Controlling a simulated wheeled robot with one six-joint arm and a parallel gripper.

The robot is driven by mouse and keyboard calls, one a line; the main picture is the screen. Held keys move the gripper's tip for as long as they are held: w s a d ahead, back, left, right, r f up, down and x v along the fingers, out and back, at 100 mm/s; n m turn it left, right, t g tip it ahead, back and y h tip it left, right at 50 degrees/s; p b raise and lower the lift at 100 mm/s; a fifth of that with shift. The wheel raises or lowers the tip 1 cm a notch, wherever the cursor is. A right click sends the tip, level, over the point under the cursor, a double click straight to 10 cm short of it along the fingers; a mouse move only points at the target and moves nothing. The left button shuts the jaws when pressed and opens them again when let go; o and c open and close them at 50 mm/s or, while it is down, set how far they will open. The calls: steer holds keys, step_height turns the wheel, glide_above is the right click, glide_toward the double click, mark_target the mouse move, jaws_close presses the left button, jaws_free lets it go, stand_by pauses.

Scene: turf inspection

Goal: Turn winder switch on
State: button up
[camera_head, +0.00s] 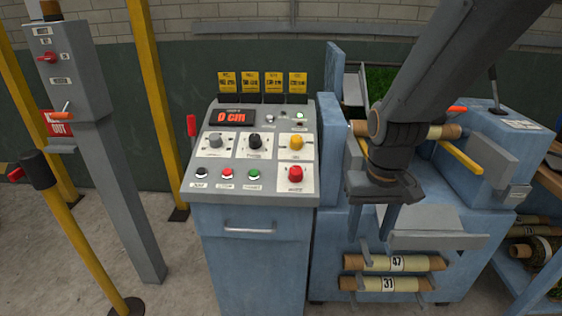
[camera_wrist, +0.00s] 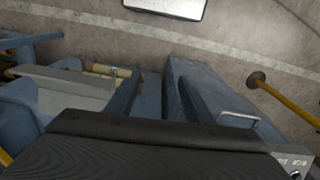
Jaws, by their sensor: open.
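The control console (camera_head: 262,203) stands left of centre in the head view. Its sloped panel has a red display reading 0 cm, a grey knob (camera_head: 215,140), a black knob (camera_head: 254,140) and a yellow knob (camera_head: 296,143). Below them are several buttons, including a large red one (camera_head: 295,174). The labels are too small to read, so I cannot tell which control is the winder switch. My gripper (camera_head: 369,217) points down to the right of the console, apart from the panel. In the wrist view its fingers (camera_wrist: 158,98) are spread and empty.
The blue machine (camera_head: 335,240) with turf rolls (camera_head: 395,263) lies under and right of my gripper. A grey post (camera_head: 125,190) with a switch box and yellow poles (camera_head: 155,100) stand at the left. Bare floor shows left of the console.

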steer(key=w+a+r+n+p, duration=0.1)
steer(key=w+a+r, duration=0.3)
steer(key=w, duration=0.2)
steer(key=w+a+r+p, duration=0.1)
steer(key=w+a+r, duration=0.25)
steer(key=w, duration=0.25)
step_height(320, 180, up, 5)
glide_above(296, 169)
steer(key=shift+s+a+f+n+h+p, duration=0.2)
steer(key=shift+n+h+p, duration=0.1)
steer(key=shift+h+p, duration=0.15)
steer(key=shift+w+a, duration=0.15)
steer(key=shift+d+f+p, duration=0.15)
steer(key=shift+f+p, duration=0.35)
steer(key=shift+f, duration=1.4)
steer(key=shift+d+f+p, duration=0.15)
steer(key=shift+f+p, duration=0.35)
steer(key=shift+f, duration=1.35)
steer(key=shift+c, duration=0.2)
steer(key=c, duration=1)
